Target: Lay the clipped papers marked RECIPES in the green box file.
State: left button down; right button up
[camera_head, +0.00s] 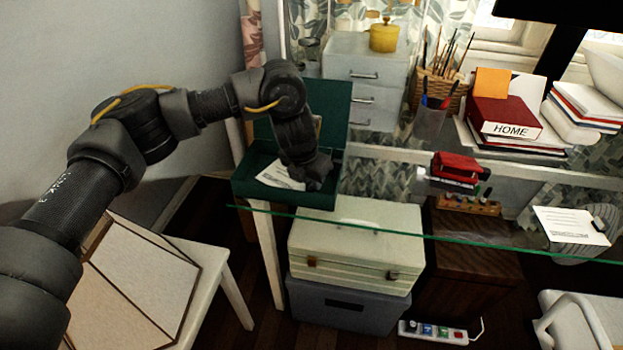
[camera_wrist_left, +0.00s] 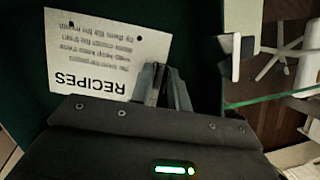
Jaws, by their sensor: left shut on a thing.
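The green box file (camera_head: 275,194) stands open at the left end of the glass desk, its lid (camera_head: 335,103) raised at the back. The white papers marked RECIPES (camera_head: 277,177) are inside the box's outline, low in its tray. In the left wrist view the papers (camera_wrist_left: 108,55) show their RECIPES heading upside down against the dark green interior (camera_wrist_left: 205,50). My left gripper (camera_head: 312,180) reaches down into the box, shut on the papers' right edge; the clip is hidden. Whether the papers touch the floor of the box I cannot tell. My right gripper is out of view.
The glass desk's front edge (camera_head: 430,237) runs right from the box. A red stapler-like item (camera_head: 455,167), a pen cup (camera_head: 429,122), a HOME binder (camera_head: 505,118) and another clipped sheet (camera_head: 571,226) are on the desk. Clear glass lies just right of the box.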

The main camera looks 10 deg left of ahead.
pick_arm(q)
jog(key=c, duration=1.3)
grip_release()
jog(key=shift+c, duration=0.2)
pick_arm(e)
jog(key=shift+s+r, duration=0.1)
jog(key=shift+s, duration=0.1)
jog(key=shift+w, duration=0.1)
